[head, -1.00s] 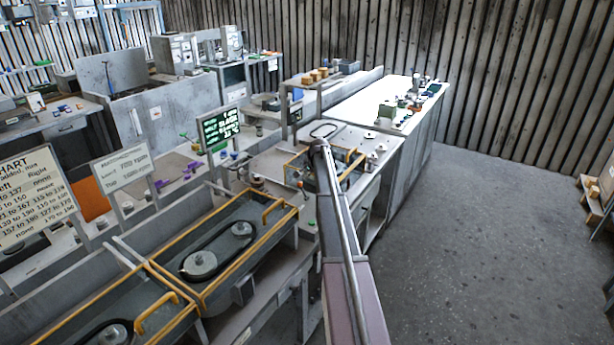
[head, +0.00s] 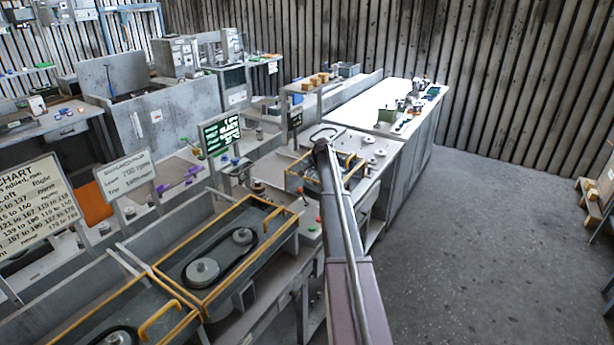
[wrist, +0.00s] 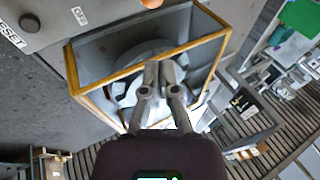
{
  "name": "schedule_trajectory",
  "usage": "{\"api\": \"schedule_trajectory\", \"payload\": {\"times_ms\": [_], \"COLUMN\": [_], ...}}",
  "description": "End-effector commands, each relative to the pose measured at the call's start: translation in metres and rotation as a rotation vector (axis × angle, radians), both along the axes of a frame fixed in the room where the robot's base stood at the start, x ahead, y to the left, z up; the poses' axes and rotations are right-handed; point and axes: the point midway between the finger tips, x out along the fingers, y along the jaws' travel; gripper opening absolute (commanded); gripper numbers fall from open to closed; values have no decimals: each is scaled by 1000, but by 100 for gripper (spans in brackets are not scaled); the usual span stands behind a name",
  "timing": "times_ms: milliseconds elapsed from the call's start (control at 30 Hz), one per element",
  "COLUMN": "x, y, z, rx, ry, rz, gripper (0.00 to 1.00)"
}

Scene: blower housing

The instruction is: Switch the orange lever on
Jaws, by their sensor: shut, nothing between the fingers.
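My gripper (wrist: 159,68) shows in the wrist view with its two fingers close together and nothing between them. It appears in front of a yellow-edged guard frame with a round grey part (wrist: 148,52) inside. A small orange rounded piece (wrist: 151,4) is cut off by the top edge of the wrist view; I cannot tell whether it is the lever's end. An "OFF" label (wrist: 78,15) is on the grey panel to its left.
A black button (wrist: 30,22) marked RESET is on the grey panel. In the head view, yellow-edged belt housings (head: 205,285) stand at the lower left and a white-topped bench (head: 365,105) stands beyond my arm. The grey floor (head: 500,240) at the right is open.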

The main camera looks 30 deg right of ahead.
Motion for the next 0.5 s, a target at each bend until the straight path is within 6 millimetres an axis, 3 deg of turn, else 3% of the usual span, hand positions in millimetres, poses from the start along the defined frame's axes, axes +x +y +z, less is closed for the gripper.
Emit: {"api": "schedule_trajectory", "payload": {"times_ms": [33, 500], "x": [1, -16], "y": [-4, 0], "z": [9, 49], "rx": [0, 1], "ry": [0, 0], "rz": [-1, -2], "gripper": [0, 0]}}
